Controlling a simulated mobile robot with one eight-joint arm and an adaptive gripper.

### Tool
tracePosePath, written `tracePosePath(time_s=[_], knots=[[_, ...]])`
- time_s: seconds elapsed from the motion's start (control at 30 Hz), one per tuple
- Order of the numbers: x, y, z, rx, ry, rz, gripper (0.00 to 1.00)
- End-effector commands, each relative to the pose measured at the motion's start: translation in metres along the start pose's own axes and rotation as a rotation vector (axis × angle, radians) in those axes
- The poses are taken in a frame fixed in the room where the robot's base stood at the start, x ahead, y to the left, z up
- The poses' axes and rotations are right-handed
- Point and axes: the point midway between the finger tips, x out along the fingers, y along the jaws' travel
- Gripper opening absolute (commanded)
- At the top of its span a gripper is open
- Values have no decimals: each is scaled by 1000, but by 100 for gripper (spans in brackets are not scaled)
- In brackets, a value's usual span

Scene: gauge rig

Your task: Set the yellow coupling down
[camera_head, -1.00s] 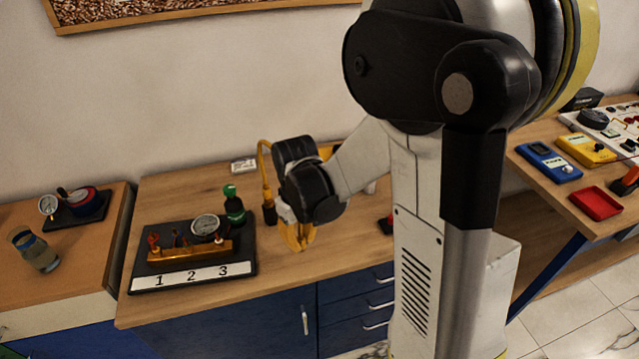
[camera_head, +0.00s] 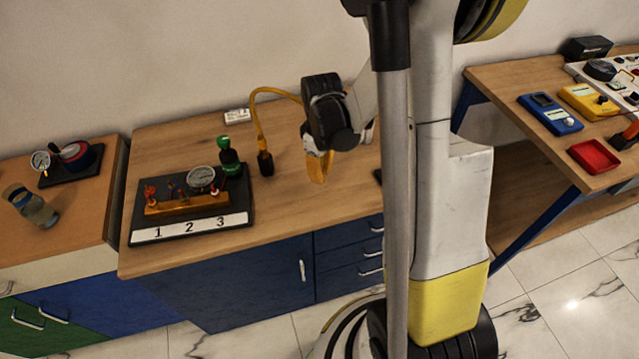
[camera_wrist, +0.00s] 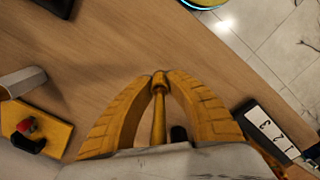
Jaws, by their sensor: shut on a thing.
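My gripper (camera_head: 319,176) hangs over the bench to the right of the gauge board. In the wrist view the fingers of my gripper (camera_wrist: 160,77) come together at the tips around a slim yellow-gold piece, which I take for the yellow coupling (camera_wrist: 158,118). It lies lengthwise between the fingers. In the head view I cannot make it out apart from the yellow fingers. A yellow hose (camera_head: 258,120) with a black end (camera_head: 265,164) stands left of my gripper and arches behind my wrist. I cannot tell whether the fingertips touch the bench.
The gauge board (camera_head: 236,203) carries a gauge, a gold manifold and a strip marked 1, 2, 3. Bare wood (camera_head: 285,205) lies between board and gripper. A yellow plate (camera_wrist: 45,128) shows left in the wrist view.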

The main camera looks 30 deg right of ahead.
Motion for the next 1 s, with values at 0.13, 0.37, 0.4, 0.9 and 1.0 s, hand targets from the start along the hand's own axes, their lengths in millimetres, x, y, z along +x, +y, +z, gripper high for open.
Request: tracePosePath(time_s=[0.13,0.37,0.4,0.9,1.0], knots=[[8,3,-4,0,0,0,0],[42,2,-3,0,0,0,0],[44,2,-3,0,0,0,0],[45,2,-3,1,0,0,37],[45,2,-3,1,0,0,37]])
